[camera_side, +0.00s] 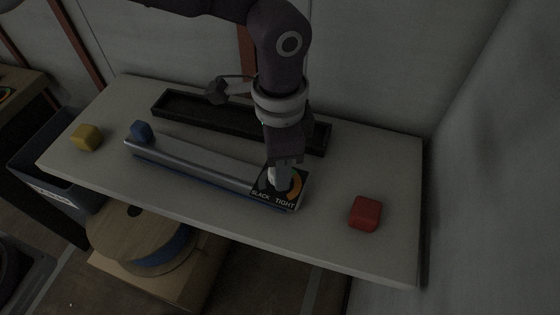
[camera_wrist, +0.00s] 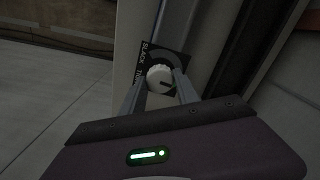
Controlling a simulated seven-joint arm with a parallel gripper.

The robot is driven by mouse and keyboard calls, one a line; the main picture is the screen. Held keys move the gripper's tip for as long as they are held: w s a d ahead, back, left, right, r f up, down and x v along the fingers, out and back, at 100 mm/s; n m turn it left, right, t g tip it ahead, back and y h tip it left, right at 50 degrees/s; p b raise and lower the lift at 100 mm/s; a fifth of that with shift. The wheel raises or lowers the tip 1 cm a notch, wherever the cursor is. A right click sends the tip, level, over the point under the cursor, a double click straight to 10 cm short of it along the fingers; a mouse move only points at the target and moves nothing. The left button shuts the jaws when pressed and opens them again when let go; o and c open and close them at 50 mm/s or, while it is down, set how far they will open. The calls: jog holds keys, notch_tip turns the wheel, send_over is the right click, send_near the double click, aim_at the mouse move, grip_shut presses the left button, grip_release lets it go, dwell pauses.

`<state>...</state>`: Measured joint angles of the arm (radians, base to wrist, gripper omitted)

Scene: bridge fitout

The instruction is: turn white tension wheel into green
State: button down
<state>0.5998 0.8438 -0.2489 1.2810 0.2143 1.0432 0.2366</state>
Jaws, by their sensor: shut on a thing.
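The white tension wheel (camera_wrist: 159,75) sits on a black dial plate (camera_wrist: 150,52) between my two fingers in the wrist view. A dark pointer mark shows on its face. In the side view the dial plate (camera_side: 262,191), lettered SLACK and TIGHT, is at the right end of a long grey rail.
The grey rail (camera_side: 195,162) runs left from the plate on a pale table (camera_side: 325,235). A long black tray (camera_side: 190,110) lies behind it. A red block (camera_side: 365,213) is at the right; a yellow block (camera_side: 86,137) and a blue block (camera_side: 141,131) are at the left.

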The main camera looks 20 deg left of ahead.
jog(key=shift+m, duration=0.5)
dwell(1.6)
jog(key=c, duration=0.9)
grip_release()
notch_tip(320, 180, up, 7)
jog(key=shift+r, duration=0.1)
jog(key=shift+m, duration=0.4)
